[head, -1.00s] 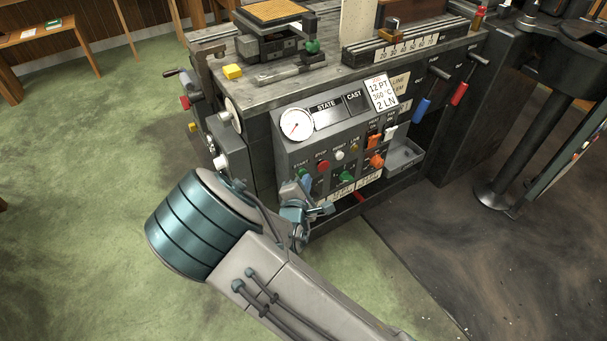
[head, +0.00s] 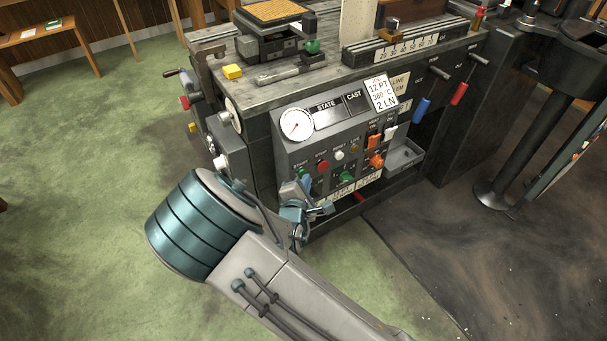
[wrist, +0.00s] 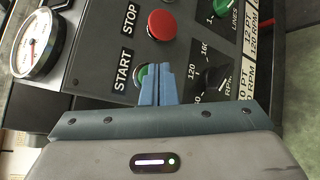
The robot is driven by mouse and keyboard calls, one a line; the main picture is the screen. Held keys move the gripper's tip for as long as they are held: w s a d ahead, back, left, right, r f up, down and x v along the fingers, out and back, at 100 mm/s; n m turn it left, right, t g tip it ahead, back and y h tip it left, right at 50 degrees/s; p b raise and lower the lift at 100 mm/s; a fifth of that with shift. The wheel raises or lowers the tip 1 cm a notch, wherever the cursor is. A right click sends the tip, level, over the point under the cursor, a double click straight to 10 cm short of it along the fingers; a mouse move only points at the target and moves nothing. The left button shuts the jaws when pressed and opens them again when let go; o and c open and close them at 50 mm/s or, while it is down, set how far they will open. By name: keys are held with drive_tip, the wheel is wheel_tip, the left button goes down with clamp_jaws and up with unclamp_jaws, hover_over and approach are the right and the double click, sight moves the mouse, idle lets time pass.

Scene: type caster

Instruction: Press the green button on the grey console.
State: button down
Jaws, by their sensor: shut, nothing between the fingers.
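The grey console (head: 283,153) stands on the front of the machine. Its green button (wrist: 140,76), beside the START label, shows in the wrist view, partly covered by my blue fingers. The green button (head: 302,173) also shows in the head view at the console's lower left. My gripper (wrist: 159,69) is shut and empty, its fingertips over the button's right side in the wrist view. In the head view my gripper (head: 306,183) is just below the button. I cannot tell whether the tips touch it.
A red STOP button (wrist: 162,25) sits close to the green one. A black RPM knob (wrist: 213,77) and a green LINES knob (wrist: 219,8) are right of the fingers in the wrist view. A white-faced gauge (head: 297,124) is above. Green floor lies open at left.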

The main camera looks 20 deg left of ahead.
drive_tip(key=shift+w+a, duration=0.1)
drive_tip(key=shift+w+a, duration=0.15)
drive_tip(key=shift+a, duration=0.05)
drive_tip(key=shift+d+p, duration=0.1)
drive_tip(key=shift+p, duration=0.2)
drive_tip(key=shift+s+d, duration=0.25)
drive_tip(key=shift+s, duration=0.05)
drive_tip(key=s+d+p, duration=0.1)
drive_tip(key=s+d, duration=0.3)
drive_tip(key=shift+d+p, duration=0.3)
idle(0.3)
drive_tip(key=shift+w, duration=0.1)
idle(0.6)
